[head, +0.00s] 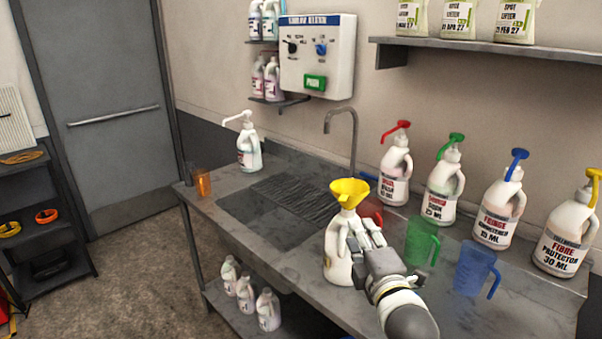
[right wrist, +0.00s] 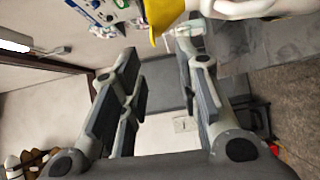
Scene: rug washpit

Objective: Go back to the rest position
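My right gripper (head: 366,236) is beside the right side of a white jug (head: 337,262) on the bench, in the head view. A yellow funnel (head: 349,192) sits in the jug's mouth. In the right wrist view the gripper's fingers (right wrist: 160,95) stand apart with nothing between them. The yellow funnel (right wrist: 163,15) and part of the white jug (right wrist: 250,8) show at the top there, outside the fingers. Whether a finger touches the jug cannot be told. My left gripper is not in view.
The bench (head: 245,222) also holds green (head: 421,242) and blue (head: 473,268) measuring jugs, a red one behind the funnel, and several pump bottles along the wall. An amber cup (head: 202,184) and a pump bottle (head: 248,148) stand at the left.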

